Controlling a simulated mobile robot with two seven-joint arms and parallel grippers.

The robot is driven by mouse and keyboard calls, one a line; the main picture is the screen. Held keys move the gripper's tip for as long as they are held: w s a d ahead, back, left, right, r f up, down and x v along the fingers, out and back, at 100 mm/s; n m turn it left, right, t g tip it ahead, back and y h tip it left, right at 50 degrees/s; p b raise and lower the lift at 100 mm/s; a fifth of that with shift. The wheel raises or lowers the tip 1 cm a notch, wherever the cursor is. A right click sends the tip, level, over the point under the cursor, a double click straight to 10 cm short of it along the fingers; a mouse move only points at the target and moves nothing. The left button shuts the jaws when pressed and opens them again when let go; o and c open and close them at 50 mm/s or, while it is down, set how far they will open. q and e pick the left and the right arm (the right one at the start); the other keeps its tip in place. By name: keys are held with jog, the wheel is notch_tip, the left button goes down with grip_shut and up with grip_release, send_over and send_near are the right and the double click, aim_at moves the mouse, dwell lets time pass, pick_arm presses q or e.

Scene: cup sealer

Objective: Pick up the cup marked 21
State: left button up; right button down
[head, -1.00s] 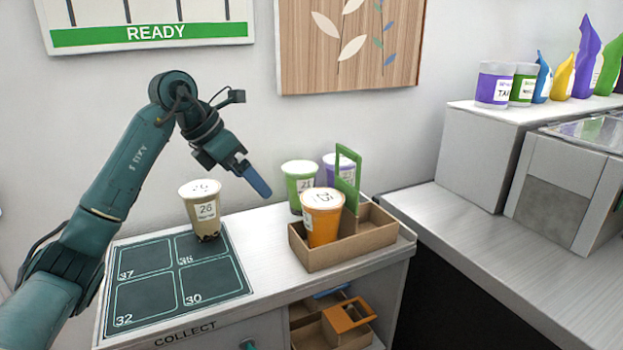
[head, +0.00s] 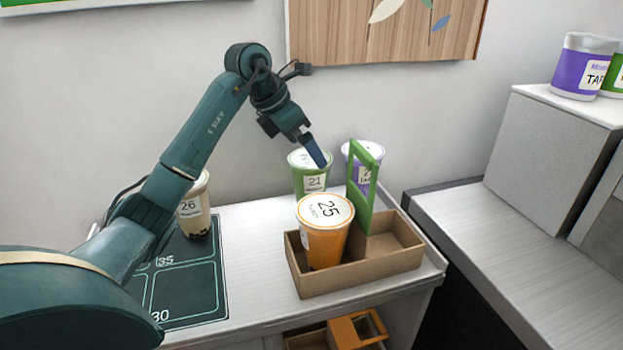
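The cup marked 21 (head: 313,184) is green with a white label and a pale lid. It stands upright on the counter near the wall, behind the cardboard carrier. My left gripper (head: 318,155) is in front of the cup's lid in the picture, with its blue finger pointing down and to the right. Only one finger shows clearly, so its opening is hidden, and I cannot tell whether it touches the lid. My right gripper is out of view.
An orange cup marked 25 (head: 325,240) sits in the carrier (head: 340,280), which has a green handle (head: 361,190). A purple cup (head: 359,160) stands behind the handle. A cup marked 26 (head: 195,215) stands on the dark numbered mat (head: 190,290). The carrier's right compartment is empty.

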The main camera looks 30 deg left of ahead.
aim_at(309, 159)
pick_arm(q)
jog(key=shift+a+p+x, duration=0.2)
jog(key=shift+p+x, duration=0.1)
jog(key=shift+x, duration=1.45)
jog(key=shift+a+p+x, duration=0.15)
jog(key=shift+p+x, duration=0.15)
jog(key=shift+x, duration=1.45)
jog(key=shift+s+f, duration=0.1)
jog(key=shift+c, duration=0.4)
jog(key=c, duration=1.1)
